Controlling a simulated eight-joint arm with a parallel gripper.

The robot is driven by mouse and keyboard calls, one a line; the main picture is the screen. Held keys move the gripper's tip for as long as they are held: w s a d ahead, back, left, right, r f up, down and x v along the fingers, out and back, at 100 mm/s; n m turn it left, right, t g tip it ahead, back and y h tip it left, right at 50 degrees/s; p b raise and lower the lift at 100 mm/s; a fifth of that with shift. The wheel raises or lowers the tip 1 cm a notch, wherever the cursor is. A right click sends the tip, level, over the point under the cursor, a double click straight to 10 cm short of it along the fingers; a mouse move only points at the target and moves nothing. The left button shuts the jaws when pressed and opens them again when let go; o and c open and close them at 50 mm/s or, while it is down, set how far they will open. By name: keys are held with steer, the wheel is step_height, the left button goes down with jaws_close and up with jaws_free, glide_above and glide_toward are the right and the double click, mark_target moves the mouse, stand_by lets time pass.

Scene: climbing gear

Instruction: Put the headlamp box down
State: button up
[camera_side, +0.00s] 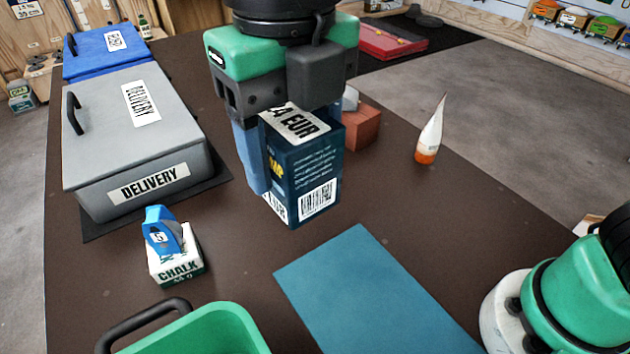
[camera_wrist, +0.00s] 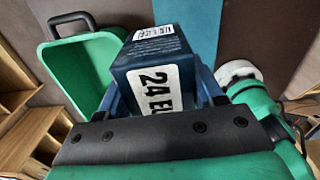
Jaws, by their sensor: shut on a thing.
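The headlamp box (camera_side: 310,170) is dark blue, with a white price label on top, of which "4 EUR" shows, and a barcode on its side. It is upright near the middle of the table in the side view. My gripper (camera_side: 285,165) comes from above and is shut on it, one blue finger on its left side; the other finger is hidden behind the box. Whether its base touches the table is hard to tell. In the wrist view the box (camera_wrist: 155,55) sits between the fingers, its "24 EUR" label facing the camera.
A flat teal mat (camera_side: 370,295) lies bare at front right of the box. A green crate (camera_side: 215,330), a chalk box (camera_side: 178,265) with a blue device on it and a grey delivery case (camera_side: 135,140) stand left. A reddish block (camera_side: 362,128) and white-orange tube (camera_side: 430,135) stand behind.

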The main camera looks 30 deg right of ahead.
steer(key=w+f, duration=0.2)
steer(key=w, duration=0.3)
steer(key=shift+m, duration=0.3)
step_height(320, 180, down, 14)
steer(key=shift+f, duration=2.3)
steer(key=shift+f, duration=0.15)
steer(key=o, duration=1.4)
steer(key=shift+c, duration=0.2)
